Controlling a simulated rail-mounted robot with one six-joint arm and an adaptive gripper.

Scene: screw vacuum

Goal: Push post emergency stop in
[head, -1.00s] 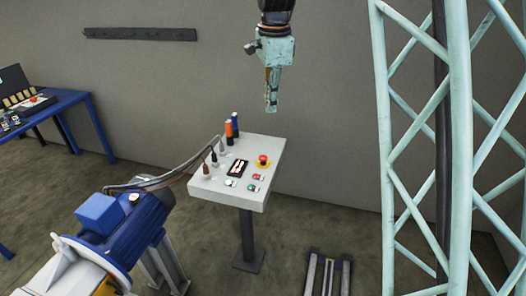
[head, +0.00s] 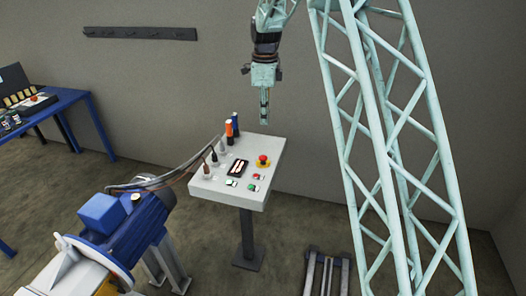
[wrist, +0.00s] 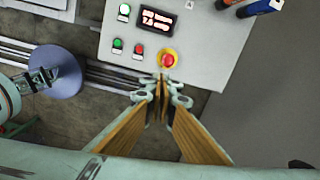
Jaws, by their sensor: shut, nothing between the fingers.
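The post emergency stop is a red mushroom button on a yellow ring (head: 263,161), at the right side of the white panel (head: 205,186) on a dark post. It also shows in the wrist view (wrist: 168,59), just beyond my fingertips. My gripper (head: 264,122) is shut and empty, pointing down above the panel's far edge in the head view. In the wrist view its fingertips (wrist: 160,84) are together, close below the button in the picture. The head view shows a gap between the fingertips and the panel.
The panel also bears a small display (head: 237,167), green and red buttons, small levers and orange and blue cylinders (head: 232,126). A blue motor (head: 125,215) stands at left. A blue bench (head: 75,112) is further left. Air above the panel is clear.

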